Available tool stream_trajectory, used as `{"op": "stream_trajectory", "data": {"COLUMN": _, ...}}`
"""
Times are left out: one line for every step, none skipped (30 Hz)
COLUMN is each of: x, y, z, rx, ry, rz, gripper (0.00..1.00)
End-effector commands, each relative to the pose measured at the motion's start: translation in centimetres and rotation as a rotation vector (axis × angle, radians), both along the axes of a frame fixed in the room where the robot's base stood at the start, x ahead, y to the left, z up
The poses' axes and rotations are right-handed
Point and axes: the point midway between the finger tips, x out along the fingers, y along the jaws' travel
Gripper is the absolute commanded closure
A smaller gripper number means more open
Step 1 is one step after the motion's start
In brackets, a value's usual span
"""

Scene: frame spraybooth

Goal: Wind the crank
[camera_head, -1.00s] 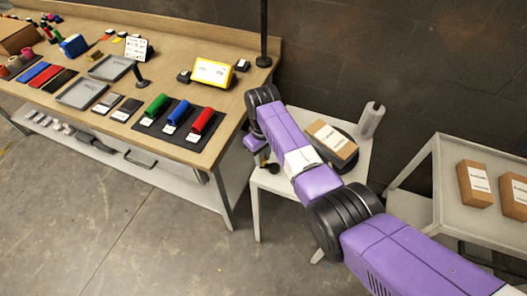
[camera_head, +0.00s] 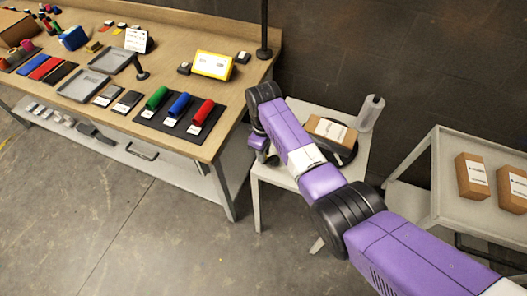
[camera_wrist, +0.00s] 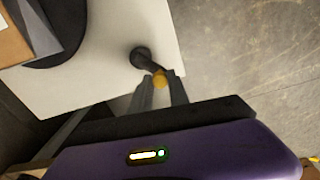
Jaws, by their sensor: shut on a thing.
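The crank (camera_wrist: 141,58) is a dark arm on a round dark hub, on the white stand, with a yellow-orange knob (camera_wrist: 160,80) at its end. My gripper (camera_wrist: 160,92) is shut on this knob, one finger on each side. In the head view my gripper (camera_head: 264,156) is small and low beside the stand's left part, and the crank is mostly hidden there. A black round turntable (camera_head: 347,156) on the stand carries a cardboard box (camera_head: 322,134) with a white label. The turntable's edge also shows in the wrist view (camera_wrist: 75,42).
The white stand (camera_head: 268,181) has a pale bottle (camera_head: 369,113) at its back right. A wooden workbench (camera_head: 205,150) with rollers and trays stands on the left. A grey cart (camera_head: 445,185) with boxes stands on the right. The floor in front is clear.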

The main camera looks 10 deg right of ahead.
Motion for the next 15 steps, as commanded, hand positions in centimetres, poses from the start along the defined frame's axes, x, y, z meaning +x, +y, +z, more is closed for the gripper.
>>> {"op": "stream_trajectory", "data": {"x": 0.02, "y": 0.07, "z": 0.07, "rx": 0.001, "ry": -0.001, "rz": 0.0, "gripper": 1.0}}
{"op": "stream_trajectory", "data": {"x": 0.02, "y": 0.07, "z": 0.07, "rx": 0.001, "ry": -0.001, "rz": 0.0, "gripper": 1.0}}
{"op": "stream_trajectory", "data": {"x": 0.02, "y": 0.07, "z": 0.07, "rx": 0.001, "ry": -0.001, "rz": 0.0, "gripper": 1.0}}
{"op": "stream_trajectory", "data": {"x": 0.02, "y": 0.07, "z": 0.07, "rx": 0.001, "ry": -0.001, "rz": 0.0, "gripper": 1.0}}
{"op": "stream_trajectory", "data": {"x": 0.02, "y": 0.07, "z": 0.07, "rx": 0.001, "ry": -0.001, "rz": 0.0, "gripper": 0.75}}
{"op": "stream_trajectory", "data": {"x": 0.02, "y": 0.06, "z": 0.07, "rx": 0.001, "ry": -0.001, "rz": 0.0, "gripper": 0.67}}
{"op": "stream_trajectory", "data": {"x": 0.02, "y": 0.06, "z": 0.06, "rx": 0.001, "ry": -0.001, "rz": 0.0, "gripper": 0.61}}
{"op": "stream_trajectory", "data": {"x": 0.02, "y": 0.05, "z": 0.06, "rx": 0.001, "ry": -0.001, "rz": 0.0, "gripper": 0.57}}
{"op": "stream_trajectory", "data": {"x": 0.02, "y": 0.04, "z": 0.05, "rx": 0.001, "ry": -0.001, "rz": -0.001, "gripper": 0.57}}
{"op": "stream_trajectory", "data": {"x": 0.02, "y": 0.04, "z": 0.04, "rx": 0.001, "ry": -0.001, "rz": -0.001, "gripper": 0.57}}
{"op": "stream_trajectory", "data": {"x": 0.01, "y": 0.03, "z": 0.04, "rx": 0.0, "ry": 0.0, "rz": -0.001, "gripper": 0.57}}
{"op": "stream_trajectory", "data": {"x": 0.01, "y": 0.03, "z": 0.03, "rx": 0.0, "ry": 0.0, "rz": -0.001, "gripper": 0.57}}
{"op": "stream_trajectory", "data": {"x": 0.01, "y": 0.02, "z": 0.03, "rx": 0.0, "ry": 0.0, "rz": -0.001, "gripper": 0.57}}
{"op": "stream_trajectory", "data": {"x": 0.01, "y": 0.02, "z": 0.02, "rx": 0.0, "ry": 0.0, "rz": -0.001, "gripper": 0.57}}
{"op": "stream_trajectory", "data": {"x": 0.01, "y": 0.01, "z": 0.02, "rx": 0.0, "ry": 0.0, "rz": -0.001, "gripper": 0.57}}
